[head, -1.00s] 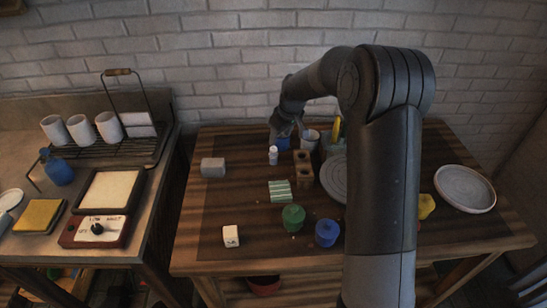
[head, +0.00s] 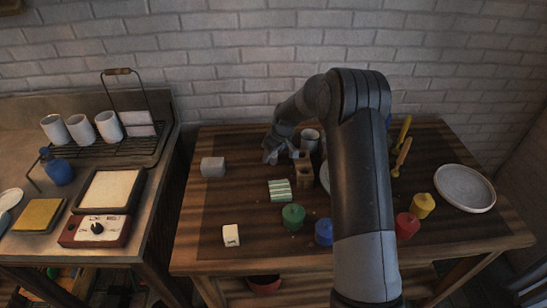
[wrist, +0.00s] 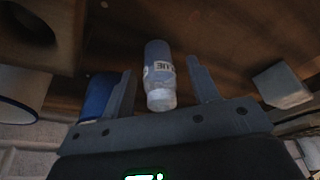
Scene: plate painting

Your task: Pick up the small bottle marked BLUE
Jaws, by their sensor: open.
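The small pale bottle (wrist: 158,56) with a white cap and a label reading BLUE shows in the wrist view. It lies between the two fingers of my open gripper (wrist: 161,68), with a visible gap on each side. In the head view my gripper (head: 275,152) is low over the back of the wooden table, just left of the wooden block with holes, and it hides the bottle there.
A wooden holed block (head: 302,168) and a white cup (head: 309,139) stand close right of my gripper. A blue object (wrist: 97,94) is behind one finger. A grey block (head: 212,167) stands left. Green (head: 293,217) and blue (head: 323,231) pots stand nearer the front.

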